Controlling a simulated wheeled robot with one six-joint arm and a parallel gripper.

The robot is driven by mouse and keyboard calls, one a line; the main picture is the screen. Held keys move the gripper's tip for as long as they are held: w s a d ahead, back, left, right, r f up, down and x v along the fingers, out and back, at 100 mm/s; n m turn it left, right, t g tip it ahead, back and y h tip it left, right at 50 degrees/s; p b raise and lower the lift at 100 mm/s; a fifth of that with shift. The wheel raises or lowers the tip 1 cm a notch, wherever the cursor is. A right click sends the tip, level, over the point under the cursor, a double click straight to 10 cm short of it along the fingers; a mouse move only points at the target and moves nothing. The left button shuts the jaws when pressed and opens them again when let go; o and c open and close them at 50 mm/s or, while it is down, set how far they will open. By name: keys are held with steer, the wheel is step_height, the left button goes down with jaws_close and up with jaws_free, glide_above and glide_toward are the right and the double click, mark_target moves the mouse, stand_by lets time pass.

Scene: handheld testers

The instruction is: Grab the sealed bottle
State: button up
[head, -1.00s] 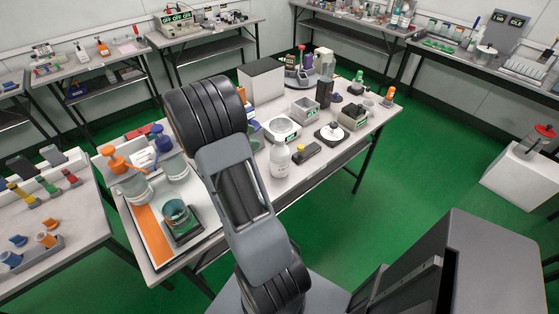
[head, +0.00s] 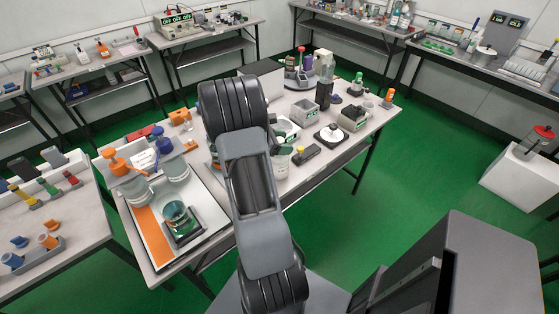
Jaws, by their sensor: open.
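A pale bottle (head: 281,166) stands on the middle table, just right of my arm. My arm hides its left side, and a dark greenish shape covers its top. Two clear bottles stand at the table's left end, one with an orange pump top (head: 117,165) and one with a blue top (head: 164,146). I cannot tell from this view which bottle is the sealed one. My gripper is hidden behind my own arm, so its jaws and its distance to the bottles do not show.
Open green floor (head: 430,165) lies to the right.

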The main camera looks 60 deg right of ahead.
steer(key=shift+s+d+f, duration=0.15)
steer(key=shift+d, duration=0.05)
steer(key=shift+c, duration=0.2)
jaws_close()
stand_by(0.4)
